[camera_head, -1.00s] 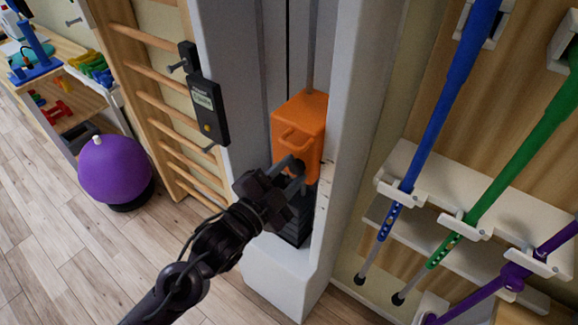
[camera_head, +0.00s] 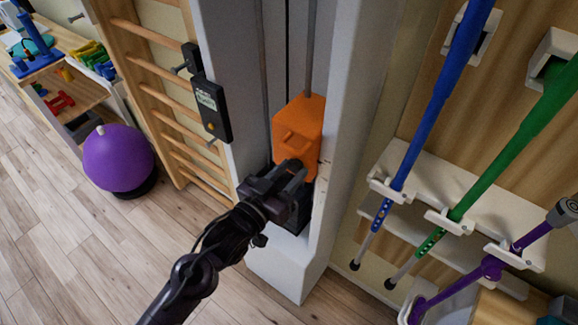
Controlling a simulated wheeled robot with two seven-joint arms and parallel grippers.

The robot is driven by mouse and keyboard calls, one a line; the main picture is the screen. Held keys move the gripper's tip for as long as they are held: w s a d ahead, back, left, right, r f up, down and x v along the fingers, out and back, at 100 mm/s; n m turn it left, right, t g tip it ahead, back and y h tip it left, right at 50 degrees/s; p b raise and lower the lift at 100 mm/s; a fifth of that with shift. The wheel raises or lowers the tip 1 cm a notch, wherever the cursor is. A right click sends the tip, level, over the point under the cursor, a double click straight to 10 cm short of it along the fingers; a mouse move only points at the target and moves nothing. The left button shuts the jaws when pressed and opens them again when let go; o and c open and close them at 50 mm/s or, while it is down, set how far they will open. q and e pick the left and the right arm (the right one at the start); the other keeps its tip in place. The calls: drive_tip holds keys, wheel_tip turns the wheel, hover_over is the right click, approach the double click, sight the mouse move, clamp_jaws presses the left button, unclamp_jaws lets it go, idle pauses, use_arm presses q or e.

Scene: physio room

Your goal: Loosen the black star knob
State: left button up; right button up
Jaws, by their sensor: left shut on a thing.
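The orange block (camera_head: 303,117) sits low in the tall white and grey column, with a rod rising from its top. A small orange handle stands out from its front. My left gripper (camera_head: 294,169) is at the lower front of the block, below the handle. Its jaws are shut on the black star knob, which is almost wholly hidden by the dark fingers. Dark stacked plates (camera_head: 296,218) show partly below the block, behind the gripper. My right gripper is not in view.
The white column wall (camera_head: 352,130) stands close to the right of the gripper. Wooden wall bars (camera_head: 165,95) and a black display box (camera_head: 211,108) are on the left. A purple ball (camera_head: 118,160) is on the floor. Blue (camera_head: 442,95) and green (camera_head: 515,140) poles hang at right.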

use_arm(q)
drive_tip(key=n+p, duration=0.4)
drive_tip(key=n, duration=0.3)
drive_tip(key=shift+r, duration=0.15)
drive_tip(key=n+p, duration=0.2)
drive_tip(key=n, duration=0.2)
drive_tip(key=n+p, duration=0.2)
drive_tip(key=n, duration=0.1)
drive_tip(key=shift+n, duration=0.3)
drive_tip(key=n+p, duration=0.1)
drive_tip(key=n, duration=0.2)
drive_tip(key=shift+n+p, duration=0.3)
drive_tip(key=n, duration=0.4)
drive_tip(key=shift+n, duration=0.3)
drive_tip(key=o, duration=1)
drive_tip(key=shift+c, duration=0.2)
drive_tip(key=shift+s, duration=0.1)
